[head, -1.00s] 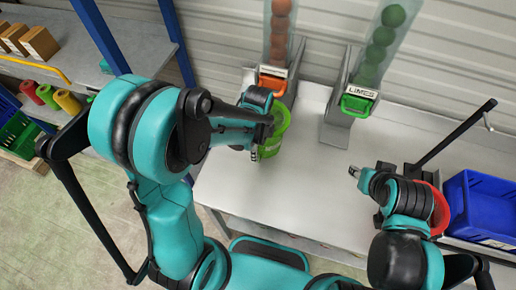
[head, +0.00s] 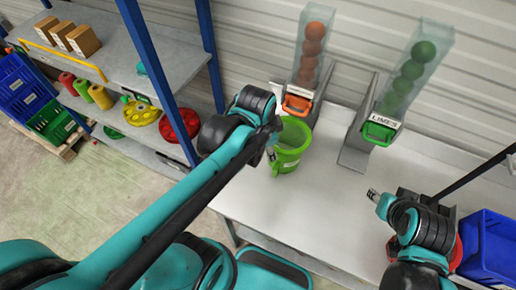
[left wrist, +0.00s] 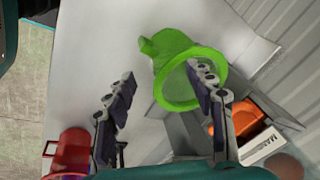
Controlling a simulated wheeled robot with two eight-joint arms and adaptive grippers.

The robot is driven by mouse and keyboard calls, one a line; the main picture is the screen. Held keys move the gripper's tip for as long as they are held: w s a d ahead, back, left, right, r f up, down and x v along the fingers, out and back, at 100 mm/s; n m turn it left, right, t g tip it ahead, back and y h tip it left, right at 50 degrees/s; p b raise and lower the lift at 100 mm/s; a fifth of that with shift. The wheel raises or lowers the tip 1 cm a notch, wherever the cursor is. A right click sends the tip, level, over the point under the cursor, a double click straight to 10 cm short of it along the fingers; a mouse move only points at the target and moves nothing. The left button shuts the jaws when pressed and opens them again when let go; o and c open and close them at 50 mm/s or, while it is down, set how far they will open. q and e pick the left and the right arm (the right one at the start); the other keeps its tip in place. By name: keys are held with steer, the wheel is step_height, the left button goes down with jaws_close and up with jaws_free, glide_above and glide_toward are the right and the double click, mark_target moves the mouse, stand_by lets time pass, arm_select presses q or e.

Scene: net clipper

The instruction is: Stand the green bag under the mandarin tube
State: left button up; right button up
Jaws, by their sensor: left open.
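The green bag (head: 290,148) stands upright on the white table, just in front of the orange outlet (head: 296,104) of the mandarin tube (head: 313,48), which holds several orange balls. My left gripper (head: 272,138) is open at the bag's left side. In the left wrist view, the gripper (left wrist: 162,90) has its fingers spread, and the bag (left wrist: 162,45) shows beyond them. The right-hand finger overlaps the bag's round rim; I cannot tell whether it touches. My right gripper (head: 374,196) is at the table's right part; its jaw state is unclear.
A lime tube (head: 416,65) with a green outlet (head: 380,130) stands right of the mandarin tube. A blue crate (head: 488,245) and a partly hidden red container (head: 456,253) are at the right. The table between the bag and my right gripper is clear.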

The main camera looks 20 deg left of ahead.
arm_select(q)
steer(key=s+n+t, duration=0.1)
steer(key=n, duration=0.2)
steer(key=s+a+r+n+t, duration=0.1)
steer(key=s+n, duration=0.1)
steer(key=n, duration=0.1)
steer(key=s+a+r+n+t, duration=0.1)
steer(key=n+t, duration=0.1)
steer(key=n, duration=0.1)
steer(key=shift+s+a+n, duration=0.1)
steer(key=shift+s+n, duration=0.05)
steer(key=shift+n, duration=0.25)
steer(key=shift+f, duration=0.1)
step_height(320, 180, down, 14)
steer(key=b, duration=1.3)
steer(key=shift+r+b, duration=0.2)
steer(key=shift+b, duration=0.15)
